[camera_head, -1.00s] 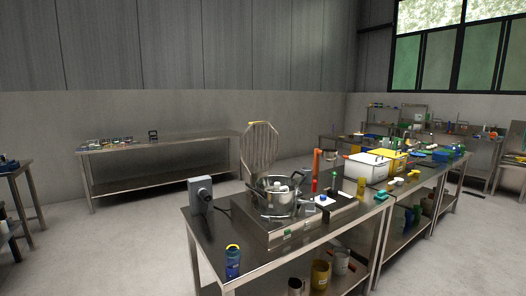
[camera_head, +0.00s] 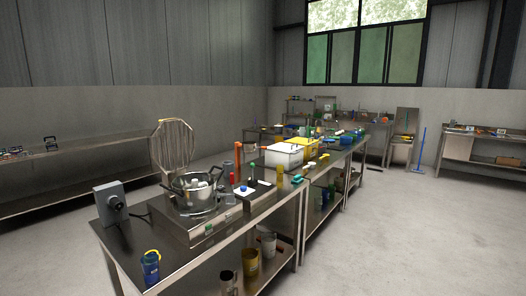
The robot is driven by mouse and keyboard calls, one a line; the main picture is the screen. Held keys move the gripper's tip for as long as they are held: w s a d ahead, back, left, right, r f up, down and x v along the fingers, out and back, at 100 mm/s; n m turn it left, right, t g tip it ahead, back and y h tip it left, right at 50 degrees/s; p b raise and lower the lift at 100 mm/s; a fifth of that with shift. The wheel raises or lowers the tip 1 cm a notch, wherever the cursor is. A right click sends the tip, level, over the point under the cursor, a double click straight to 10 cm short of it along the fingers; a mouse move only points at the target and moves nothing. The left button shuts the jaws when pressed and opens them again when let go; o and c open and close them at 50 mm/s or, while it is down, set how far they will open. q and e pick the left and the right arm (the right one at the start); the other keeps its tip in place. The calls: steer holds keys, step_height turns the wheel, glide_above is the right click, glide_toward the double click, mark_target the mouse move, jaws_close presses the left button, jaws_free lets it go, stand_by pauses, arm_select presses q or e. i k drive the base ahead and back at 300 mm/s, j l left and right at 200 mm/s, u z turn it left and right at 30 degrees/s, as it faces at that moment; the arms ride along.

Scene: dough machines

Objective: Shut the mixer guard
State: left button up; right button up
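The mixer (camera_head: 205,221) stands on the near end of the long steel table, with a metal bowl (camera_head: 199,196) on top. Pale lumps lie in the bowl. The mixer guard (camera_head: 172,145) is a round wire grille. It stands raised, almost upright, behind the bowl, so the bowl is uncovered from above. A small yellow part shows at the guard's top. Neither of my grippers shows in the head view.
A grey box with a round knob (camera_head: 111,200) and a blue bottle (camera_head: 150,267) stand on the table's near left. A white bin (camera_head: 285,154) and a yellow bin (camera_head: 305,148) stand farther along. Open floor (camera_head: 400,235) lies to the right. Another steel table (camera_head: 60,150) stands along the left wall.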

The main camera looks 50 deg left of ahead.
mark_target(161, 121)
steer(key=k+j, duration=0.15)
steer(key=j, duration=0.6)
steer(key=k+j, duration=0.2)
steer(key=j, duration=0.55)
steer(key=k+j, duration=0.15)
steer(key=j, duration=0.6)
steer(key=k+j, duration=0.15)
steer(key=j, duration=0.6)
steer(key=k+j, duration=0.2)
steer(key=j, duration=0.55)
steer(key=k+j, duration=0.15)
steer(key=j, duration=0.6)
steer(key=k+j, duration=0.15)
steer(key=j, duration=0.6)
steer(key=k+j, duration=0.2)
steer(key=j, duration=0.5)
